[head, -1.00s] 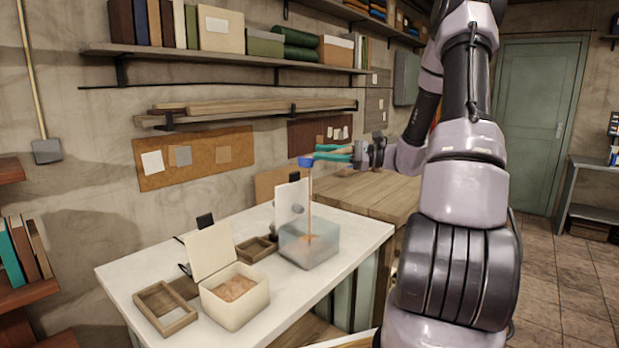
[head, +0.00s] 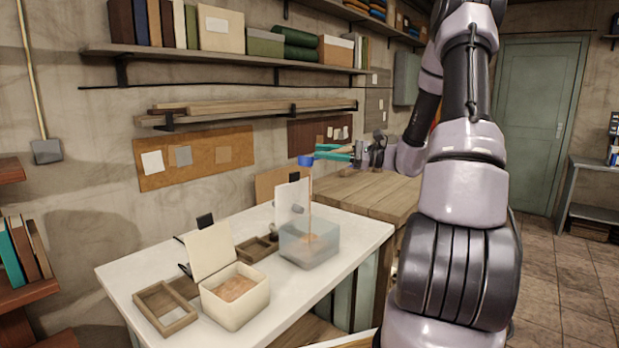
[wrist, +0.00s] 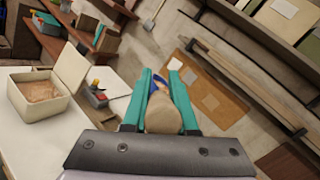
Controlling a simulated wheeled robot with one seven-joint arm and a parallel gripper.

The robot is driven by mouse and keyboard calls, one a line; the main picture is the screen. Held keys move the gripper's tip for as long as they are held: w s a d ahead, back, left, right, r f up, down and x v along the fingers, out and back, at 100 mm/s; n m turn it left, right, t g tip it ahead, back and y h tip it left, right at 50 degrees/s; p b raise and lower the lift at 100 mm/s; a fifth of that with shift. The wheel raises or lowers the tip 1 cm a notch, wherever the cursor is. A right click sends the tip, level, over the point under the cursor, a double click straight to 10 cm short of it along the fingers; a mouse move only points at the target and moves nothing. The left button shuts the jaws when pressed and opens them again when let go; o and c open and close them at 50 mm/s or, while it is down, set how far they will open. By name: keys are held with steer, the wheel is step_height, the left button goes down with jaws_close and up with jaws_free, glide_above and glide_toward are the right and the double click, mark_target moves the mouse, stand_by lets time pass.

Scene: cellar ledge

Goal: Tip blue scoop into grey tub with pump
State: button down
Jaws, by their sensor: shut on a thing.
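My gripper (head: 318,153), with teal fingers, is shut on the blue scoop (head: 305,160) high above the grey tub (head: 318,250). A narrow tan stream (head: 310,205) runs from the scoop down into this translucent tub. Some orange-brown material shows inside it. A white panel (head: 292,200) stands upright at its back, with a small grey cylinder (head: 297,209) in front, perhaps the pump. In the wrist view, the scoop's blue part (wrist: 158,84) shows between the fingertips, with a rounded tan part nearer the camera. The grey tub is out of that view.
A cream box (head: 236,308) with its lid open holds brown material on the white table (head: 125,272). A wooden tray (head: 165,308) stands left of it, and another small one (head: 257,248) stands behind. A wooden table (head: 365,195) stands beyond. Wall shelves (head: 230,60) run above.

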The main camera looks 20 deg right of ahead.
steer(key=shift+w+d+r+m+t+y, duration=0.15)
steer(key=shift+w+d+r+m+t, duration=0.1)
steer(key=shift+m, duration=0.55)
steer(key=shift+w+d+r+m+t+y, duration=0.15)
steer(key=shift+w+d+m+t, duration=0.1)
steer(key=shift+m, duration=0.55)
stand_by(2.1)
steer(key=shift+w+d+r+m+t, duration=0.1)
steer(key=shift+w+d+m+t, duration=0.1)
steer(key=shift+m, duration=0.5)
steer(key=shift+w+d+r+m+t, duration=0.1)
steer(key=shift+w+m+t, duration=0.1)
steer(key=shift+m, duration=0.5)
steer(key=shift+w+d+r+m+t, duration=0.1)
steer(key=shift+m+t, duration=0.1)
steer(key=shift+m, duration=0.5)
stand_by(2.2)
